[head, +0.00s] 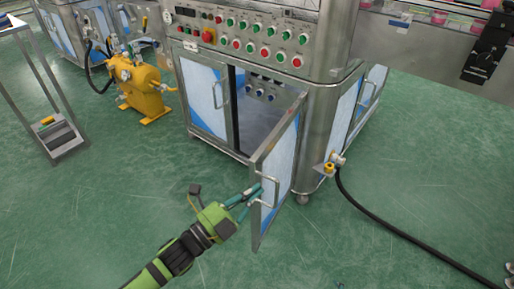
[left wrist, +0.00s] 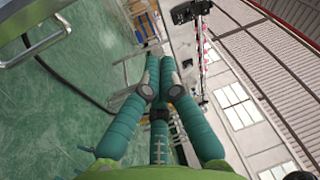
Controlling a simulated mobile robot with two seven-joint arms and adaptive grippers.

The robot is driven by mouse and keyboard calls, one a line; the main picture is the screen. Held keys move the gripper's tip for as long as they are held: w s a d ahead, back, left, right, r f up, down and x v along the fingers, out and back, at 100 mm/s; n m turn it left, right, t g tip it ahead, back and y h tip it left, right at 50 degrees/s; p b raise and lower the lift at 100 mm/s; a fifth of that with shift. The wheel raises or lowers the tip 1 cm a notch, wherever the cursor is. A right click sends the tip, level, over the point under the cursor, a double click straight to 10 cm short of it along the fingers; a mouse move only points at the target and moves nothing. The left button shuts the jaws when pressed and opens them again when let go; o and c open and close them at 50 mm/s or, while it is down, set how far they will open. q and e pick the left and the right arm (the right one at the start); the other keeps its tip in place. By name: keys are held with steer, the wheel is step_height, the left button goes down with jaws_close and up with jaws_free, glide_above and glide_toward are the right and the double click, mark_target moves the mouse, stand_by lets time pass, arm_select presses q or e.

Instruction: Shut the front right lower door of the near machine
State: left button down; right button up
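The near machine (head: 272,85) is a steel cabinet with its front right lower door (head: 283,165) swung wide open toward me. The door has a white and blue panel, a steel frame and a bar handle (head: 275,190). My left gripper (head: 256,188) is at the door's handle side, its fingertips overlapping the handle in the head view; I cannot tell whether they touch. In the left wrist view the teal fingers (left wrist: 160,62) are drawn together, with nothing visible between them. A steel bar or edge (left wrist: 42,40) shows there at upper left. My right gripper is out of view.
The front left lower door (head: 203,95) is shut. A side door (head: 372,90) stands ajar at right. A black hose (head: 395,235) runs from a side valve (head: 333,163) across the floor. A yellow pump (head: 142,88) and a metal stand (head: 62,135) are at left. Green floor in front is clear.

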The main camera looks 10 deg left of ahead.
mark_target(256, 177)
arm_select(q)
step_height(256, 177, down, 3)
steer(key=a+m+g+y+p, duration=0.1)
steer(key=a+y+p, duration=0.1)
steer(key=a, duration=0.1)
steer(key=w+d, duration=0.1)
steer(key=w, duration=0.1)
steer(key=w+d, duration=0.1)
steer(key=w, duration=0.2)
steer(key=w+d+b, duration=0.1)
steer(key=w, duration=0.2)
steer(key=shift+w+f, duration=0.1)
steer(key=shift+f, duration=0.25)
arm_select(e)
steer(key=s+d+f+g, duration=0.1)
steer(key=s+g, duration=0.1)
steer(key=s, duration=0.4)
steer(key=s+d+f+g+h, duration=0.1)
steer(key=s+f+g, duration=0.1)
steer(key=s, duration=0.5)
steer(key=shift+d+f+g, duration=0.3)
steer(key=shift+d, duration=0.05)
arm_select(q)
steer(key=shift+a, duration=0.1)
